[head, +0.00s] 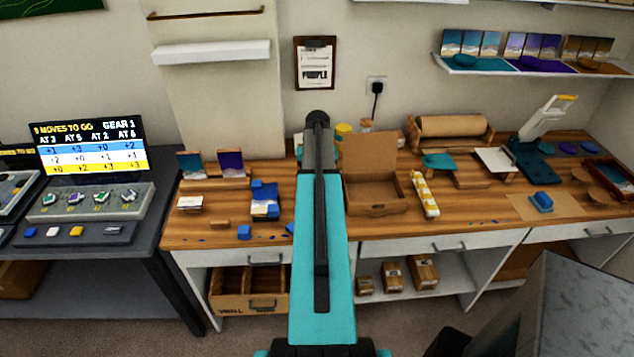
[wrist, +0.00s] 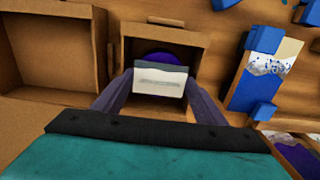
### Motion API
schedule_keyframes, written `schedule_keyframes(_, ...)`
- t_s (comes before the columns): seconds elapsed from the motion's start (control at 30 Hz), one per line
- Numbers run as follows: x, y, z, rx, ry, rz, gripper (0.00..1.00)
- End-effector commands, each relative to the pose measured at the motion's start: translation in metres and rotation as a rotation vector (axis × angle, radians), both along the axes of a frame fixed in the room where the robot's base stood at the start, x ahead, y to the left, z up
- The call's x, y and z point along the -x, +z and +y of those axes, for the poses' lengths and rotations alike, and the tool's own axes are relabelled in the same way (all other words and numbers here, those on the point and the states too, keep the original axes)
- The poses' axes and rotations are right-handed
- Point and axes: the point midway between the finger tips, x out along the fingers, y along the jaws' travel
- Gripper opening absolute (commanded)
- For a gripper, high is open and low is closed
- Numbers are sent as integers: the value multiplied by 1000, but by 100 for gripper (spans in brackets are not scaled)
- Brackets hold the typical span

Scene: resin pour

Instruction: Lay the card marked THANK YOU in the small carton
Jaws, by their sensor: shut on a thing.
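In the wrist view, my gripper (wrist: 160,88) is shut on a small white card (wrist: 158,80) with a faint grey line of print, too small to read. The card is held between the two fingers, over the opening of a small brown carton (wrist: 197,48). A round purple thing (wrist: 158,59) shows inside the carton, partly behind the card. I cannot tell how far the card is above it or whether it touches. In the head view, my arm hides the gripper, the card and the small carton.
A larger open carton (head: 375,208) stands right of my arm, its lid raised; a yellow-and-white strip (head: 425,194) lies beside it. In the wrist view, blue blocks (wrist: 266,38) and a painted panel (wrist: 243,88) lie right of the small carton.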

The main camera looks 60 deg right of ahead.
Motion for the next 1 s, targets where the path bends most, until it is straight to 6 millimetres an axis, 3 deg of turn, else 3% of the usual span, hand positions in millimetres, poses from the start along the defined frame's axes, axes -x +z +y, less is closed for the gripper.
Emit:
schedule_keyframes(0.3, 0, -1, 0, 0, 0, 0, 54)
schedule_keyframes(0.33, 0, -1, 0, 0, 0, 0, 70)
schedule_keyframes(0.43, 0, -1, 0, 0, 0, 0, 87)
schedule_keyframes(0.67, 0, 1, 0, 0, 0, 0, 87)
schedule_keyframes(1.0, 1, 22, 0, 2, -1, -1, 87)
